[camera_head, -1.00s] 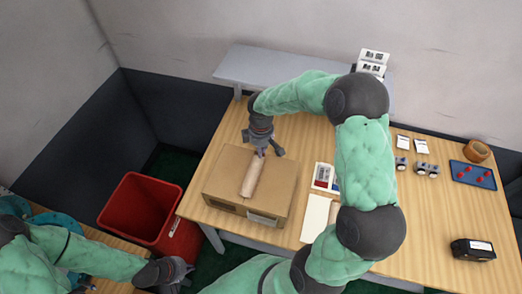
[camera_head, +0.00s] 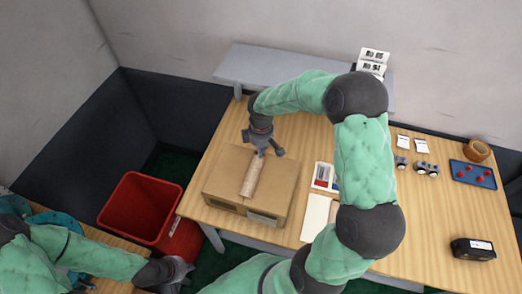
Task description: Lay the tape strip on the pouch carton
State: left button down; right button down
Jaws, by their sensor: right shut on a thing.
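The pouch carton (camera_head: 225,186) is a brown cardboard box on the wooden table, left of the middle. The tape strip (camera_head: 252,176) is a pale tan band lying lengthwise along the carton's top. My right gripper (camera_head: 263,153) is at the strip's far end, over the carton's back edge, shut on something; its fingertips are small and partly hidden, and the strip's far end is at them. My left gripper (camera_head: 178,272) is low at the left, beside the red bin and apart from the carton; its fingers are too unclear to tell their state.
A red bin (camera_head: 140,208) stands left of the table. Right of the carton lie a white pad (camera_head: 315,218) and a small tray (camera_head: 324,177). Further right are a tape roll (camera_head: 477,151), a blue tray (camera_head: 473,175) and a black device (camera_head: 473,249). A grey shelf (camera_head: 255,66) runs behind.

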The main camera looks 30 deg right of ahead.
jog(key=shift+f, duration=0.2)
dwell(0.3)
jog(key=c, duration=1.3)
grip_release()
jog(key=shift+c, duration=0.2)
jog(key=shift+r, duration=0.1)
notch_tip(320, 180, up, 12)
